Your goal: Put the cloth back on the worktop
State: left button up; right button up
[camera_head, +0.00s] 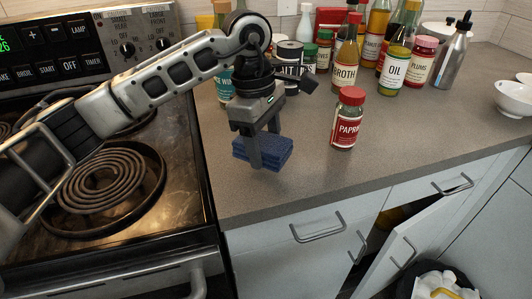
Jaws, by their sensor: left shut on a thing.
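The cloth (280,154) is a dark blue, folded, layered pad at the left part of the grey worktop (320,185). My left gripper (263,152) reaches in from the left over the stove and points down. Its fingers are closed on the cloth, with one finger in front of it. The cloth is over the worktop near the stove side; I cannot tell whether its underside touches the surface. My right gripper is not in view.
A paprika jar (347,119) stands right of the cloth. Several bottles and jars, including an oil bottle (394,72), crowd the back. A white bowl (514,98) is at the right. The coil stove (185,190) is at left. A cabinet door (400,245) hangs open below.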

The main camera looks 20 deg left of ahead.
pick_arm(q)
jog(key=shift+w+f+p, duration=0.2)
jog(key=shift+f+p, duration=0.25)
jog(key=shift+f, duration=1.35)
jog(key=shift+f, duration=0.2)
jog(key=o, duration=1)
jog(key=r, duration=0.4)
jog(key=a+r+b, duration=0.1)
jog(key=r, duration=0.7)
jog(key=shift+w+a+r, duration=0.15)
jog(key=shift+a, duration=0.2)
